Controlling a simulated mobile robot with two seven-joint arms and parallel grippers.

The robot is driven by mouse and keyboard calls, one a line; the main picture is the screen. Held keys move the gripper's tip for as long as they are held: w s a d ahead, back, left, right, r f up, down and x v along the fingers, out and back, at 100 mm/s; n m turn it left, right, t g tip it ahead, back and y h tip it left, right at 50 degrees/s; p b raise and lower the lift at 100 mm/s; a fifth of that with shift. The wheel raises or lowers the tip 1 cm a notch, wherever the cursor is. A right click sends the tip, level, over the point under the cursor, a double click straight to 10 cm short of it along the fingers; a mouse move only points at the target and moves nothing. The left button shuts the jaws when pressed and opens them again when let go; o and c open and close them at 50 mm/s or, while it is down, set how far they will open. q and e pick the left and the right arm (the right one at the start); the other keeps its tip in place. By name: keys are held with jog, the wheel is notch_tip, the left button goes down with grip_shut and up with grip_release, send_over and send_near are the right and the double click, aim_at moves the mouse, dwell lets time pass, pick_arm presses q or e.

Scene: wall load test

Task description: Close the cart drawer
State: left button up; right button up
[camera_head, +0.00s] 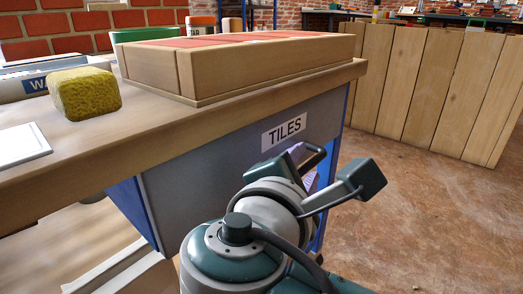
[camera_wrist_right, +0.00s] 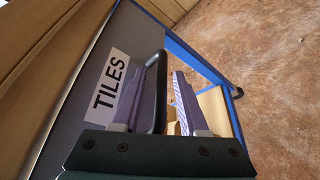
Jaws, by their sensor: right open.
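The cart drawer has a grey front (camera_head: 220,165) with a white TILES label (camera_head: 284,131), below a wooden top; it also shows in the right wrist view (camera_wrist_right: 78,75). How far the drawer stands out is unclear. Its dark bar handle (camera_wrist_right: 158,88) lies between the two purple fingers of my right gripper (camera_wrist_right: 160,80). The gripper is open, with one finger on each side of the bar; I cannot tell if either touches. In the head view, my right gripper (camera_head: 309,172) is at the drawer front, partly hidden by my wrist. My left gripper is out of view.
A wooden tray (camera_head: 270,70) of red tiles and a yellow sponge (camera_head: 84,92) sit on the wooden top (camera_head: 150,140). A wooden plank partition (camera_head: 425,85) stands behind at right. The brown floor (camera_head: 430,220) at right is clear.

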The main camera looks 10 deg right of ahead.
jog(key=shift+r, duration=0.1)
jog(key=shift+s+a+r+p, duration=0.1)
jog(key=shift+s+a+p, duration=0.1)
jog(key=shift+p, duration=0.15)
jog(key=p+v, duration=0.4)
jog(key=v, duration=0.5)
jog(key=shift+s+p, duration=0.2)
jog(key=shift+p, duration=0.1)
